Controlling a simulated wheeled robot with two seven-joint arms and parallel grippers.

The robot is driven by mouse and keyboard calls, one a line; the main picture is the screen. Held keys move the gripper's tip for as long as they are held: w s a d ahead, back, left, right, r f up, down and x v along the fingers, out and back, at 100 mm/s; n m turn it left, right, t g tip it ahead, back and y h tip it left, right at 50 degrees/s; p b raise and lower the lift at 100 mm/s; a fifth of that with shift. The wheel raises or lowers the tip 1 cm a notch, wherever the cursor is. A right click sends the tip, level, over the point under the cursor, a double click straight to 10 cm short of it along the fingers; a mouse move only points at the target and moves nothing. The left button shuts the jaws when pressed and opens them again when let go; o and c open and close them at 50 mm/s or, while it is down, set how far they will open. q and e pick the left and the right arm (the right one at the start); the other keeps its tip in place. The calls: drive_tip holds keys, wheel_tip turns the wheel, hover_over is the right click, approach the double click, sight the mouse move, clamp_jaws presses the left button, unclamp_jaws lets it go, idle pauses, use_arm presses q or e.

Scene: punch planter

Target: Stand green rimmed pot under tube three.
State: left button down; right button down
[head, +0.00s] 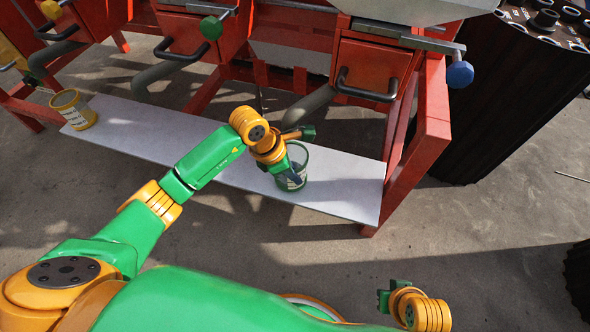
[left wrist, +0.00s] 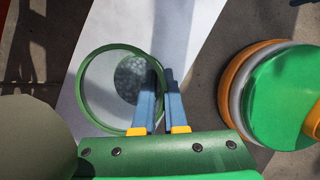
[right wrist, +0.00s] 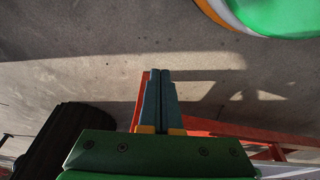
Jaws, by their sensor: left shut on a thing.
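The green rimmed pot (head: 301,180) is at the right part of the pale board, in front of the lower end of the right-hand grey tube (head: 308,106). My left gripper (head: 292,168) is shut on the pot's wall at the rim. In the left wrist view the pot's green rim (left wrist: 84,101) shows from above, with the fingers (left wrist: 160,98) at its right side. The pot looks about upright; whether its base touches the board I cannot tell. My right gripper (right wrist: 160,100) is shut and empty, low at the right over the floor.
The pale board (head: 225,150) runs along the red frame (head: 432,135). A yellow rimmed pot (head: 73,110) stands at its left end. Red boxes with handles and a green knob (head: 211,27) and a blue knob (head: 460,74) are above. A dark ribbed container (head: 500,110) stands right.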

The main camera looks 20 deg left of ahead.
use_arm(q)
drive_tip(key=shift+d+f, duration=0.1)
use_arm(e)
drive_tip(key=shift+s+d, duration=0.1)
use_arm(q)
drive_tip(key=c, duration=1.2)
unclamp_jaws()
drive_tip(key=shift+o, duration=1.2)
use_arm(e)
drive_tip(key=shift+r, duration=0.35)
use_arm(q)
drive_tip(key=p+v, duration=0.4)
drive_tip(key=v, duration=0.8)
use_arm(e)
drive_tip(key=s+f, duration=0.3)
drive_tip(key=f, duration=0.5)
drive_tip(key=shift+s+d+f+g, duration=0.2)
drive_tip(key=shift+d+f+g, duration=0.15)
drive_tip(key=shift+d+g, duration=0.1)
